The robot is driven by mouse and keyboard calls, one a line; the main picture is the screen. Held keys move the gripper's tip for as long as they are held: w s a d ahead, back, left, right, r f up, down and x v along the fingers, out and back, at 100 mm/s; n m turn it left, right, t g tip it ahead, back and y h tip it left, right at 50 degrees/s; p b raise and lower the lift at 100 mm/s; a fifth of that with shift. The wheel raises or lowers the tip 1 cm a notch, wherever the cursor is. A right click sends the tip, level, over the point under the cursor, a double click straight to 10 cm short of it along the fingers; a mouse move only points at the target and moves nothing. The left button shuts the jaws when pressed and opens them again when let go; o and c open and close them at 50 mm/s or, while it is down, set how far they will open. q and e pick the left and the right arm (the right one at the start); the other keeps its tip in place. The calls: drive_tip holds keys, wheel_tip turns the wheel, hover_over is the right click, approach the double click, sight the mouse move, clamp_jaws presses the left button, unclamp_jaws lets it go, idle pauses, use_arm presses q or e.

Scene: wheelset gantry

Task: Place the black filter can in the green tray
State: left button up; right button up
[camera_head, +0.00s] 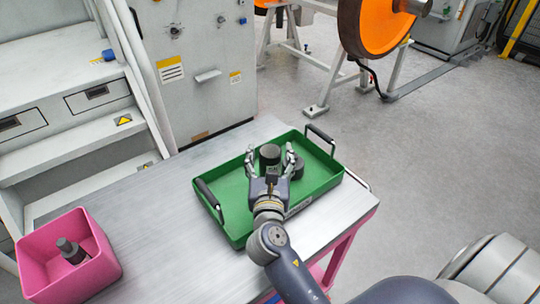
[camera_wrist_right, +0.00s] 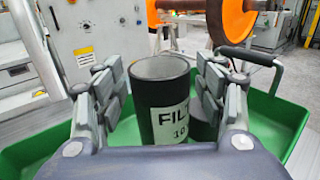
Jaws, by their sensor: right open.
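The black filter can (camera_head: 270,153) stands upright inside the green tray (camera_head: 229,180). In the right wrist view the can (camera_wrist_right: 163,108) shows an open, hollow top and a white label reading "FIL" and "10". My right gripper (camera_head: 270,163) is open, with one finger on each side of the can. In the right wrist view gaps show between the can and the fingers of the gripper (camera_wrist_right: 163,76). The can's base is hidden behind my palm. My left gripper is not in view.
A second, shorter dark cylinder (camera_head: 298,168) is in the tray right of the can, partly behind a finger. The tray has black end handles and sits on a grey-topped table (camera_head: 150,225). A pink bin (camera_head: 98,267) with a grey part (camera_head: 69,250) stands at left.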

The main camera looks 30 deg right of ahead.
drive_tip(key=shift+s+a, duration=0.2)
drive_tip(key=shift+s, duration=0.05)
use_arm(q)
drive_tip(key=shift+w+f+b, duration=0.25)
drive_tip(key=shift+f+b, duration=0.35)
drive_tip(key=shift+b, duration=0.05)
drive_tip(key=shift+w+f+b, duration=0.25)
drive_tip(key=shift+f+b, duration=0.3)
drive_tip(key=shift+b, duration=0.05)
use_arm(e)
drive_tip(key=v, duration=1.1)
drive_tip(key=shift+s+r, duration=0.2)
